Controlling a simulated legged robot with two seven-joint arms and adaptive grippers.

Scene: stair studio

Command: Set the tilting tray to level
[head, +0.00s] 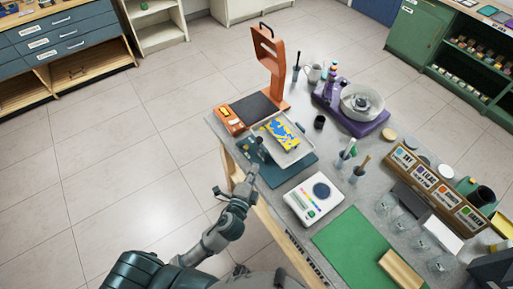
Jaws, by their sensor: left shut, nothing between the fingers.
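The tilting tray (305,152) is a pale rimmed tray on a dark teal base plate (300,170), near the table's left side. It looks tilted, though the exact angle is hard to tell. A blue and yellow patterned piece (283,133) lies in it. A teal mechanism with small knobs (257,151) stands at its left side. My left gripper (252,174) is shut and empty just below this mechanism, close to the tray's front left; I cannot tell whether it touches. My right gripper is not clearly in view.
An orange stand (270,60) with a dark plate rises behind the tray. A white device with a round dial (313,199) sits to the right front. A purple machine (350,112), small bottles, a labelled wooden rack (436,188) and a green mat (358,250) crowd the right.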

